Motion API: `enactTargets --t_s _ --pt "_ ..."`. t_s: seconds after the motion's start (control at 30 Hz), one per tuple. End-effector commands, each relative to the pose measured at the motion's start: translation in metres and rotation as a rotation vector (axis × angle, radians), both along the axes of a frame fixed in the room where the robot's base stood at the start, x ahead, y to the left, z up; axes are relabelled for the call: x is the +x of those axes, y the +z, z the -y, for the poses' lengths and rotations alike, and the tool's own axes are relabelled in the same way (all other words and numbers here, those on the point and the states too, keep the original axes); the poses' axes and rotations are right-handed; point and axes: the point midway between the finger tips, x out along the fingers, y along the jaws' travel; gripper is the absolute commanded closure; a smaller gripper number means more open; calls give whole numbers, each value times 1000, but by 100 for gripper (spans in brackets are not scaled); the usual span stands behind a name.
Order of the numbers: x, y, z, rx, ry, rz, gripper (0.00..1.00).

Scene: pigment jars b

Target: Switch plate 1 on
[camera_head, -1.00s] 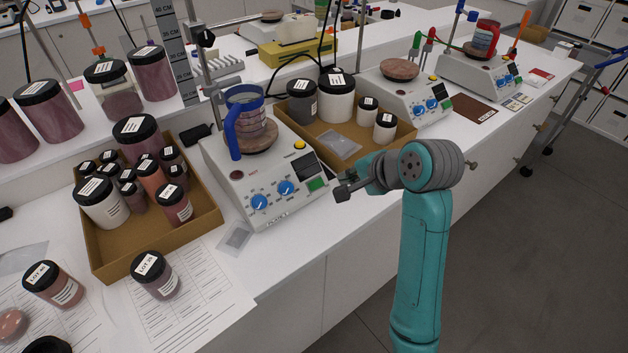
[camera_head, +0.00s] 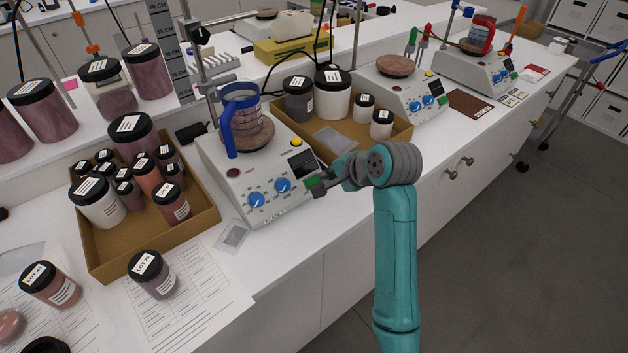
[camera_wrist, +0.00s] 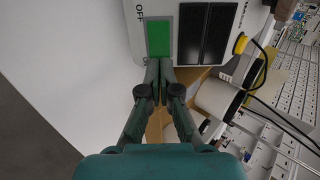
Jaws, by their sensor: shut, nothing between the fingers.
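Plate 1 is the nearest white hotplate (camera_head: 245,190), with two blue knobs and a blue-handled beaker (camera_head: 241,115) on its round top. Its green switch (camera_wrist: 159,37) shows in the wrist view, with "OFF" printed beside one end. Which way the switch is tipped I cannot tell. My gripper (camera_head: 318,189) is shut and empty at the right front corner of plate 1. In the wrist view its fingertips (camera_wrist: 159,63) lie together at the lower edge of the green switch. Whether they touch it I cannot tell. In the head view they partly cover the switch.
A cardboard tray (camera_head: 390,138) with several jars stands right behind my gripper. Another jar tray (camera_head: 115,262) is left of plate 1. Two more hotplates (camera_head: 400,95) (camera_head: 475,72) stand farther along the bench. The bench front edge is below my gripper.

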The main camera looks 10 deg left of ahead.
Motion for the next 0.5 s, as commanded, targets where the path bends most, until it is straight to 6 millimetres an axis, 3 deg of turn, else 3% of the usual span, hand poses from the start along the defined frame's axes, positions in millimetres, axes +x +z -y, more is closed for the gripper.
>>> enactTargets --t_s 0.5 --pt "2 -3 -3 0 0 0 100"
